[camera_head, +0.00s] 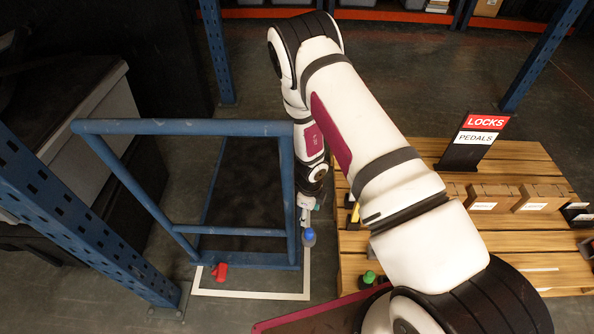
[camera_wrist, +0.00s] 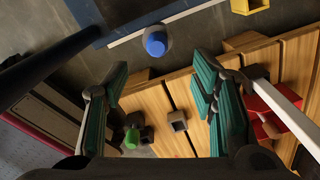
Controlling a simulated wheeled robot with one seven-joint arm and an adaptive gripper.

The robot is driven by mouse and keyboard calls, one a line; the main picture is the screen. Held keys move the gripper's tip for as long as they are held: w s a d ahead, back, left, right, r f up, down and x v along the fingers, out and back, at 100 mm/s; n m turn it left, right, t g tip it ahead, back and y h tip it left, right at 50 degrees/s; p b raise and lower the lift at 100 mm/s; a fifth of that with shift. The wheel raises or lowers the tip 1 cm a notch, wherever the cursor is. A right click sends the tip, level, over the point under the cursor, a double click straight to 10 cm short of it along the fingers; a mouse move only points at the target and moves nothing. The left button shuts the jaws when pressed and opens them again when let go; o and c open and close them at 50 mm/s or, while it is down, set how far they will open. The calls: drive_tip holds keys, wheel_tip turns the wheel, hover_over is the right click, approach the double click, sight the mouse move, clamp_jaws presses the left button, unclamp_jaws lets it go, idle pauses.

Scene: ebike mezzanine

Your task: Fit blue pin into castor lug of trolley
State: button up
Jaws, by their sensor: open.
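The blue pin (camera_head: 308,237) shows its rounded blue head at the front right corner of the blue trolley (camera_head: 180,127). It also shows in the wrist view (camera_wrist: 155,42), beside the trolley's dark blue edge (camera_wrist: 140,18). What lies under the head is hidden, so I cannot tell how deep it sits in the castor lug. My gripper (camera_wrist: 160,97) is open, its green-padded fingers wide apart with nothing between them. The pin lies beyond the fingertips, apart from them. In the head view my gripper is partly hidden near the trolley's right upright.
A slatted wooden pallet top (camera_head: 420,240) stands right of the trolley, with a green-topped pin (camera_wrist: 132,138) and a grey square socket (camera_wrist: 178,121). Cardboard boxes (camera_head: 490,197) and a LOCKS/PEDALS sign (camera_head: 470,140) stand further back. A red part (camera_head: 219,272) is at the trolley's front.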

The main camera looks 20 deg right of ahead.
drive_tip(key=w+a+r+n+b, duration=0.1)
drive_tip(key=w+r+n+b, duration=0.1)
drive_tip(key=r+n, duration=0.6)
drive_tip(key=w+a+r+n+b, duration=0.1)
drive_tip(key=r+n+b, duration=0.3)
drive_tip(key=r+n, duration=0.5)
drive_tip(key=shift+w+a+r+n, duration=0.25)
drive_tip(key=shift+w+a+n, duration=0.15)
drive_tip(key=shift+n, duration=0.5)
